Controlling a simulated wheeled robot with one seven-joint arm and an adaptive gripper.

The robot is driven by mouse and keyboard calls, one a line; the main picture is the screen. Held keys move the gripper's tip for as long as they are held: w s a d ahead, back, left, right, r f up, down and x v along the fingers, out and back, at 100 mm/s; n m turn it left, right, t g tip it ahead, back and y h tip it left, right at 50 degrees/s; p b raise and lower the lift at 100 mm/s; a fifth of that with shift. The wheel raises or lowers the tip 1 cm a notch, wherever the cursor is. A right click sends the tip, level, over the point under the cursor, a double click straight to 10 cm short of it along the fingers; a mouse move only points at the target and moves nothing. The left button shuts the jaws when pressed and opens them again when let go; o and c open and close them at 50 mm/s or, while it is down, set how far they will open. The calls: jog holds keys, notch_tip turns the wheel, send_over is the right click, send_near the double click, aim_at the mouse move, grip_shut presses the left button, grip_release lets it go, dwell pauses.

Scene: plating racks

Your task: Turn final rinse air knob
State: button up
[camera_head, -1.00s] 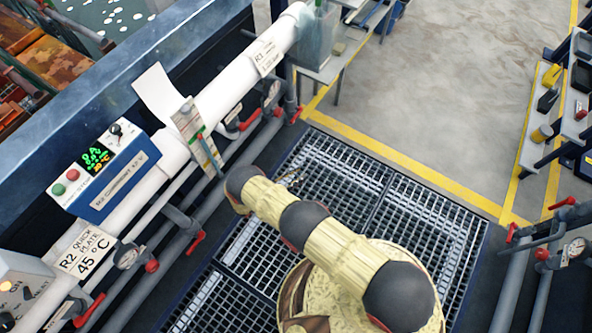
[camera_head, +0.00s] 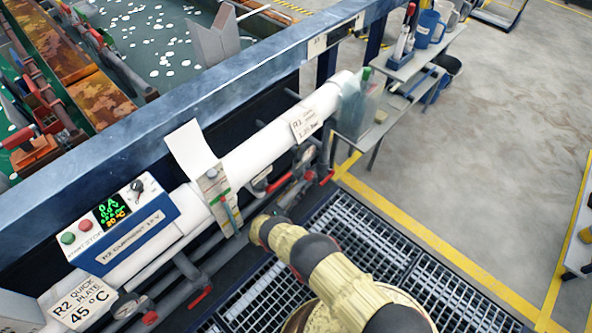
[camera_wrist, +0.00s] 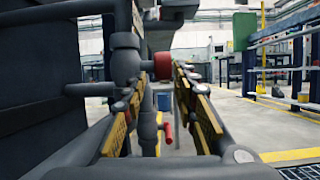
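In the wrist view my gripper (camera_wrist: 160,82) is open, its two fingers apart with yellow-marked pads. A round red knob (camera_wrist: 163,66) on a grey pipe fitting (camera_wrist: 126,65) shows between and beyond the fingertips. I cannot tell whether the fingers touch it, and no readable label names it as the final rinse air knob. A red lever (camera_wrist: 167,132) hangs below it. In the head view my arm reaches toward the pipes beside the rack, and my gripper cannot be made out there. A black selector knob (camera_head: 137,187) sits on the control box (camera_head: 118,225).
A white pipe (camera_head: 250,160) runs along the blue tank edge, with grey pipes and red levers (camera_head: 326,177) beneath. A label card (camera_head: 303,124) hangs on it. Grating (camera_head: 365,240) covers the floor. A small shelf (camera_head: 395,68) stands behind. Open floor lies right.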

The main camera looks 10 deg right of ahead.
aim_at(309, 175)
jog(key=x, duration=0.7)
jog(key=shift+d+r, duration=0.2)
jog(key=shift+d, duration=0.25)
jog(key=shift+c, duration=1.4)
jog(key=c, duration=0.4)
grip_shut()
